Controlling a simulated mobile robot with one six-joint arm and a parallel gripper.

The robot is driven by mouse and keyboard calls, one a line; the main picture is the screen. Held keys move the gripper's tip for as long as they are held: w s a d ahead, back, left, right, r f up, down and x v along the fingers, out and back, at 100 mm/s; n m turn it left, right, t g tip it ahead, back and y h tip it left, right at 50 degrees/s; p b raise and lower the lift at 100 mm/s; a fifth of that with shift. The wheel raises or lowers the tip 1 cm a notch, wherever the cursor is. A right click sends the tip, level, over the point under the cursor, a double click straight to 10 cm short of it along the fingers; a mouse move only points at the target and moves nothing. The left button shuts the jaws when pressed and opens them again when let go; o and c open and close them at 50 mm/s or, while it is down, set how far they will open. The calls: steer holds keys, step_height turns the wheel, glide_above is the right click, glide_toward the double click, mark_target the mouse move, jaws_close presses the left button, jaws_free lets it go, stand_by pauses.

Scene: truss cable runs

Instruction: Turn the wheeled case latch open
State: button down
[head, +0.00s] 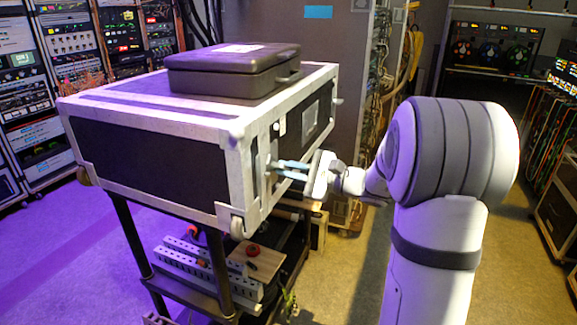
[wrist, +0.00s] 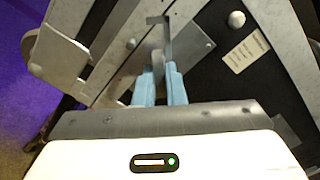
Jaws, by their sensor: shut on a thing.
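The wheeled case (head: 140,150) is black with pale metal edging and lies on a dark cart. Its latch (head: 272,156) is on the end face toward my arm. In the wrist view the latch (wrist: 158,58) shows as a grey metal piece between my fingers, in front of a slotted plate. My gripper (head: 279,169) reaches the end face from the right, and its light-blue fingers (wrist: 159,86) are shut on the latch. The fingers hide part of the latch, and I cannot tell its exact angle.
A dark closed box (head: 232,70) lies on top of the case. The cart's lower shelf holds a perforated metal rail (head: 205,270) and a wooden board with a red item (head: 254,250). Equipment racks stand at the left and back. The purple-lit floor at left is clear.

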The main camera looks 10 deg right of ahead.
steer(key=m+p, duration=0.2)
steer(key=m, duration=0.1)
steer(key=m+p, duration=0.1)
steer(key=shift+r+m, duration=0.25)
steer(key=shift+m, duration=0.05)
steer(key=m+p, duration=0.3)
steer(key=m, duration=0.1)
steer(key=shift+f, duration=0.1)
steer(key=shift+m, duration=0.4)
steer(key=c, duration=1.5)
jaws_free()
steer(key=shift+f, duration=0.1)
steer(key=shift+d, duration=0.1)
